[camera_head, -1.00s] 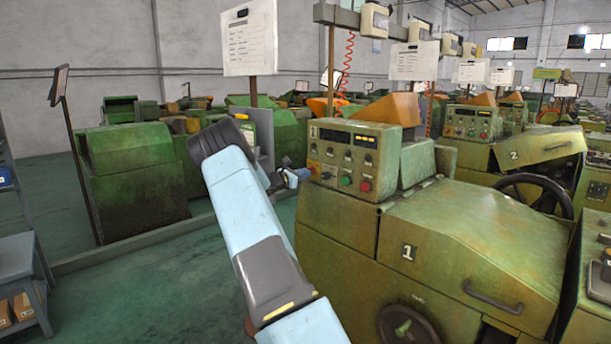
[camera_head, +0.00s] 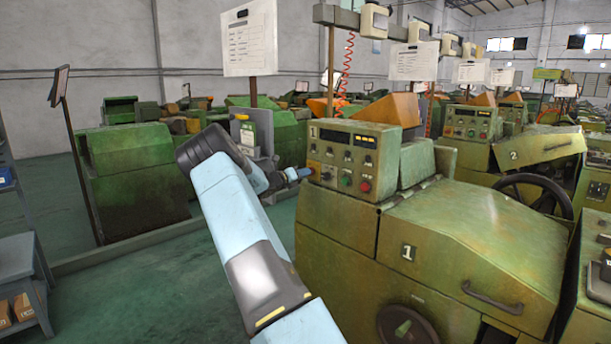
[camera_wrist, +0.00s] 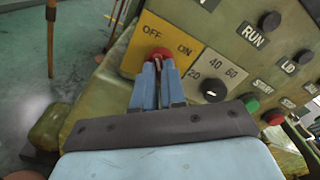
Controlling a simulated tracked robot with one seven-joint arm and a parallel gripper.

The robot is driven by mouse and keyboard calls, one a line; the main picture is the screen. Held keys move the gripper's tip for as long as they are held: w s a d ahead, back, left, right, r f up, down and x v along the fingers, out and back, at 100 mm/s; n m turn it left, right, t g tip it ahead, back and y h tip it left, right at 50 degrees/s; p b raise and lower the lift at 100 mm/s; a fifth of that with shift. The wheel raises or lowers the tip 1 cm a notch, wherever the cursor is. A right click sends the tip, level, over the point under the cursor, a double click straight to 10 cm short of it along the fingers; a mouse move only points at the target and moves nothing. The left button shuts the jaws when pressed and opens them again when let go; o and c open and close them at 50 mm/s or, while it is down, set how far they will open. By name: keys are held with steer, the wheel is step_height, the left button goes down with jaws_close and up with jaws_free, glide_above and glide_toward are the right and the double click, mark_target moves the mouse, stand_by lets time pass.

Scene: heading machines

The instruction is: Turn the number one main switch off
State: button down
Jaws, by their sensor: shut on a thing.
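The number one main switch is a red knob (camera_wrist: 158,53) on a yellow plate (camera_wrist: 133,60) marked OFF at left and ON at right in the wrist view. My gripper (camera_wrist: 159,66) is shut on the knob, with its blue fingers on either side of it. The fingers hide much of the knob, so I cannot tell which way it points. In the head view my gripper (camera_head: 305,173) reaches the left end of the control panel (camera_head: 352,155) labelled 1. The switch is hard to make out there.
A black dial (camera_wrist: 213,90) on a grey plate sits just right of the switch. The green START button (camera_wrist: 250,103) and a red button (camera_wrist: 273,117) are farther right. Machine 1's green body (camera_head: 335,215) stands below. Open floor (camera_head: 140,295) lies to the left.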

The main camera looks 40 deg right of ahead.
steer(key=shift+w+a+n, duration=0.25)
steer(key=shift+w+n, duration=0.1)
steer(key=shift+n, duration=0.15)
steer(key=c, duration=1.5)
jaws_free()
steer(key=o, duration=0.3)
steer(key=shift+s, duration=0.1)
steer(key=shift+d, duration=0.1)
steer(key=s+a, duration=0.1)
steer(key=a, duration=1.2)
steer(key=shift+a, duration=0.4)
steer(key=shift+s+f, duration=0.1)
